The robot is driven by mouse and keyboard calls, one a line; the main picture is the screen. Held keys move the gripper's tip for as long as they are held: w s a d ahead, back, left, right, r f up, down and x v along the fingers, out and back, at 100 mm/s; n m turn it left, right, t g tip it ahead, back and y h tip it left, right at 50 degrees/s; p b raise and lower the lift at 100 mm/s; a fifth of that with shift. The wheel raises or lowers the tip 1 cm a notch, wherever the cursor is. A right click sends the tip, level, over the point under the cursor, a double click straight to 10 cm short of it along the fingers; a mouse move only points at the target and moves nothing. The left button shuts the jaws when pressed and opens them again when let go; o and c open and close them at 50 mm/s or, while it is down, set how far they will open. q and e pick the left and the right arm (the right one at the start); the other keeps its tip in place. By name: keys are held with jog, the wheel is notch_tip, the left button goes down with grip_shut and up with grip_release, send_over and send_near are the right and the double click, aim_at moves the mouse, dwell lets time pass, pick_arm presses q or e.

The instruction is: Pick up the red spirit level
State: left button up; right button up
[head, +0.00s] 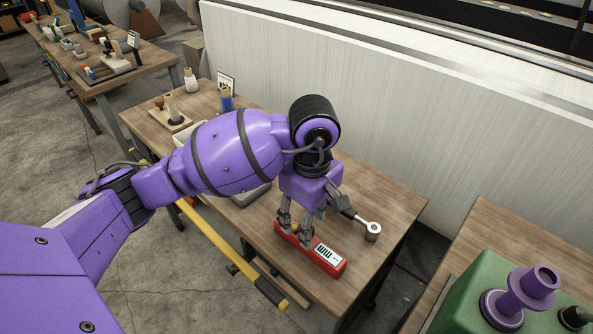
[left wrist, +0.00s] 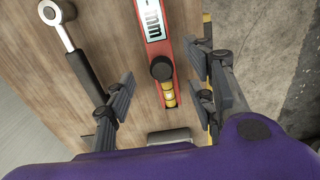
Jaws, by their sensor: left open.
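The red spirit level (head: 328,262) lies on the wooden table near its front edge, with a white label with black marks on it. It also shows in the left wrist view (left wrist: 180,62), running up between the fingers, with a yellow vial and a black round part. My left gripper (head: 293,229) points down over the left part of the level. In the left wrist view its fingers (left wrist: 160,103) are open, one on each side of the level, with gaps between them and the level. The gripper hides part of the level in the head view. My right gripper is not in view.
A ratchet wrench (head: 372,231) with a black handle lies close behind the level. A yellow bar (head: 222,248) runs along the table's front side. Cones (head: 171,108) and a tray stand farther left. A pale machine panel (head: 390,110) rises behind the wooden table (head: 395,205).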

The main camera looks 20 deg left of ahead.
pick_arm(q)
jog(key=f, duration=0.7)
jog(key=shift+s+d+f+p, duration=0.2)
jog(key=shift+s+p, duration=0.05)
jog(key=shift+p, duration=0.05)
grip_shut()
